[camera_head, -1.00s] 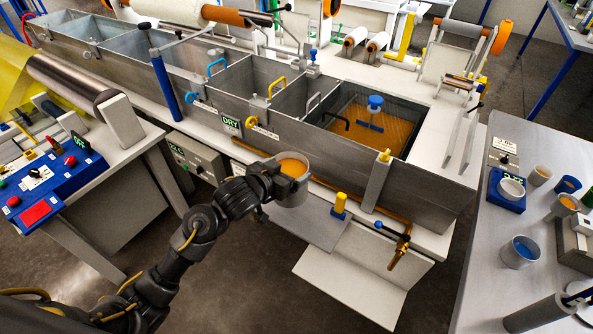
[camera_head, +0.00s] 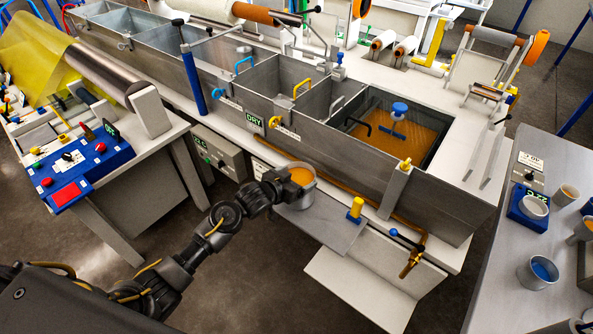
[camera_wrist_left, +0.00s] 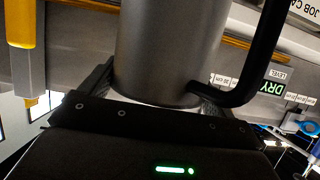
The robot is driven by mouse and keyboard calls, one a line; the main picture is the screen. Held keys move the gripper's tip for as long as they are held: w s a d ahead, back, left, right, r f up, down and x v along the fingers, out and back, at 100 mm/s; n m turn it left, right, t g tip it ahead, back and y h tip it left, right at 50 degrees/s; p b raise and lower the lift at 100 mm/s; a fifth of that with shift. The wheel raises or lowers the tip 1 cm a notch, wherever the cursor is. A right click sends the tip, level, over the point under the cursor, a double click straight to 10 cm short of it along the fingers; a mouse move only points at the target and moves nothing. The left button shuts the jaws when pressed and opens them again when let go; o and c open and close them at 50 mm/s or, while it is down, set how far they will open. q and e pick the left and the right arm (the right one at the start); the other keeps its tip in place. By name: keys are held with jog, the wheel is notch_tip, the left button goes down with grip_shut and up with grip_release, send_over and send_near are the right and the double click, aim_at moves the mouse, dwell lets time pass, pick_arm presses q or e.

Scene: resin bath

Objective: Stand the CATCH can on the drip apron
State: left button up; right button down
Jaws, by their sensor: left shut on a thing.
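A grey metal can (camera_head: 304,197) with orange liquid in it, which I take to be the CATCH can, is in my left gripper (camera_head: 281,187). No label on it can be read. In the left wrist view the can (camera_wrist_left: 168,50) sits between the jaws, with its black handle to the right. The jaws are shut on it. It looks about upright. A flat grey plate (camera_head: 335,234), which seems to be the drip apron, juts from the bath's front. The can overlaps its left end in the head view; I cannot tell if they touch. My right gripper is not in view.
A yellow-topped post (camera_head: 355,209) stands by the plate's back edge. A brass tap (camera_head: 411,262) with a blue lever is to the right. The steel bath (camera_head: 330,150) rises behind. A lower white panel (camera_head: 360,291) lies in front. The plate's front part is clear.

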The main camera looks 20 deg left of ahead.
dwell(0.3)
pick_arm(q)
jog(key=shift+f, duration=0.1)
jog(key=shift+f, duration=0.15)
jog(key=o, duration=1.8)
jog(key=shift+s+f, duration=0.1)
jog(key=b+v, duration=0.1)
jog(key=v, duration=1.1)
